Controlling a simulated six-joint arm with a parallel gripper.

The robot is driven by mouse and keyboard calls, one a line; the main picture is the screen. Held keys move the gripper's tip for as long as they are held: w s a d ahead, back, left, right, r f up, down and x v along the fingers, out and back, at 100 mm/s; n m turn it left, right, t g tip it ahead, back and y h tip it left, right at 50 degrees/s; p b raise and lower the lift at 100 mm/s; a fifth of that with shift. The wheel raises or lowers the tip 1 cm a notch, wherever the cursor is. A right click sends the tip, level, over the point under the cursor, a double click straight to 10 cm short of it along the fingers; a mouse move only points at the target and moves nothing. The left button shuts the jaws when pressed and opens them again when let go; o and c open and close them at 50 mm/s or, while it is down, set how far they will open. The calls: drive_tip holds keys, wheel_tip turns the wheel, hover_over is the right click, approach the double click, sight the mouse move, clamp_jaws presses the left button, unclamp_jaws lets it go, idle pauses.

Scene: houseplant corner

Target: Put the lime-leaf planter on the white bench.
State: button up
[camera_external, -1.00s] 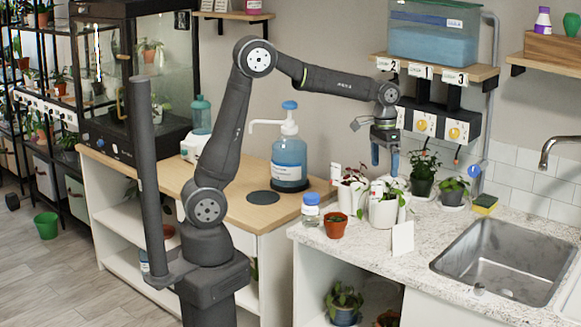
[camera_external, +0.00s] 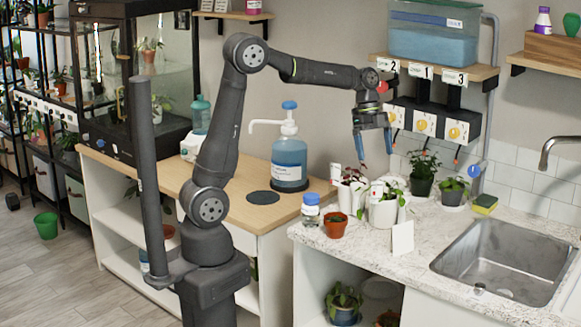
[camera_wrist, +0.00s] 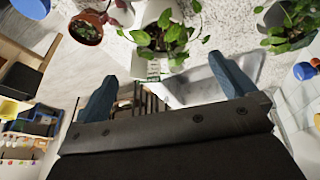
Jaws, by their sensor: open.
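My gripper (camera_external: 375,155) is open and empty, above and behind the pots on the speckled counter. Its two blue fingers also show in the wrist view (camera_wrist: 165,76), spread apart. A white pot with green leaves and a small tag (camera_external: 383,213) stands on the counter below the gripper; leafy pots show beyond the fingers in the wrist view (camera_wrist: 155,14). A dark pot with bright green leaves (camera_external: 453,196) stands to the right. I cannot tell which is the lime-leaf planter. A white bench with a wooden top (camera_external: 262,218) stands left of the counter.
A blue pump bottle (camera_external: 289,160) stands on the bench. The sink (camera_external: 500,262) is right.

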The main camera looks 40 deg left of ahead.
drive_tip(key=m, duration=0.2)
approach(385, 199)
drive_tip(key=x, duration=0.3)
drive_tip(key=a+x, duration=0.1)
drive_tip(key=x, duration=0.1)
drive_tip(key=shift+s+f, duration=0.15)
drive_tip(key=shift+f, duration=0.15)
drive_tip(key=shift+d+x, duration=0.2)
drive_tip(key=shift+x, duration=1.25)
drive_tip(key=shift+d+x, duration=0.25)
drive_tip(key=shift+x, duration=1.15)
drive_tip(key=shift+r+h, duration=0.2)
drive_tip(key=shift+h, duration=0.1)
drive_tip(key=c, duration=1.3)
drive_tip(key=shift+r, duration=0.1)
